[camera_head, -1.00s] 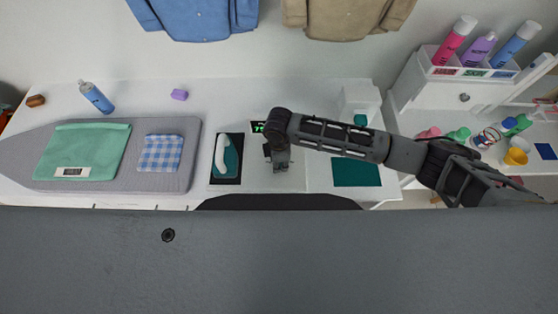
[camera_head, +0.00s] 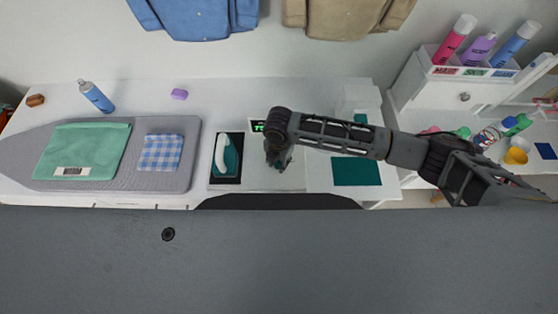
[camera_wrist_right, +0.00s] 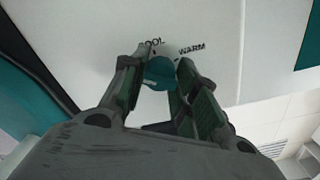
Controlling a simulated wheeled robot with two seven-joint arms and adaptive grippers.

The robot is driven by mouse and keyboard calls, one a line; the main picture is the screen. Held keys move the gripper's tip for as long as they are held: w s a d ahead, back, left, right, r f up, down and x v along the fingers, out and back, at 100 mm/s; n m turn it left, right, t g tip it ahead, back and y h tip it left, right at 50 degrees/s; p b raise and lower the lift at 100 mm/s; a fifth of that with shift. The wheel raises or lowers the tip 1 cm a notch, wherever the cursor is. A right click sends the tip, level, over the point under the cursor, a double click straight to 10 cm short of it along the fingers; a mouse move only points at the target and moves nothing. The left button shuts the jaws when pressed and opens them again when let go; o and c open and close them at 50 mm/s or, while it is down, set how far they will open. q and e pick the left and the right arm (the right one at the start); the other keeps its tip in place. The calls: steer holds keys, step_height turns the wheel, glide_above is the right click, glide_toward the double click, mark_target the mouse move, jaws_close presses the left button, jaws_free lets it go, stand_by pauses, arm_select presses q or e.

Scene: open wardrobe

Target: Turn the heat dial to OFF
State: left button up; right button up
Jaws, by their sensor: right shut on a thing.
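The teal heat dial (camera_wrist_right: 160,72) shows in the right wrist view between the two fingers of my right gripper (camera_wrist_right: 158,80). The gripper is shut on the dial. The words "WARM" and a partly covered label ending in "OOL" show on the white panel (camera_wrist_right: 205,20) just beyond it; other labels are hidden. In the head view my right gripper (camera_head: 278,158) reaches down onto the white panel, and its arm hides the dial. A small display with green characters (camera_head: 258,127) sits at the panel's back left. My left gripper is not in view.
A teal and white iron (camera_head: 226,155) rests on a dark pad left of the panel. A teal mat (camera_head: 356,172) lies to the right. An ironing board (camera_head: 187,176) holds a green towel (camera_head: 83,143) and a checked cloth (camera_head: 161,153).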

mark_target(279, 162)
steer(key=shift+n, duration=1.1)
steer(key=o, duration=1)
steer(key=shift+o, duration=0.2)
steer(key=shift+r, duration=0.15)
step_height(279, 162, up, 12)
steer(key=shift+f, duration=0.2)
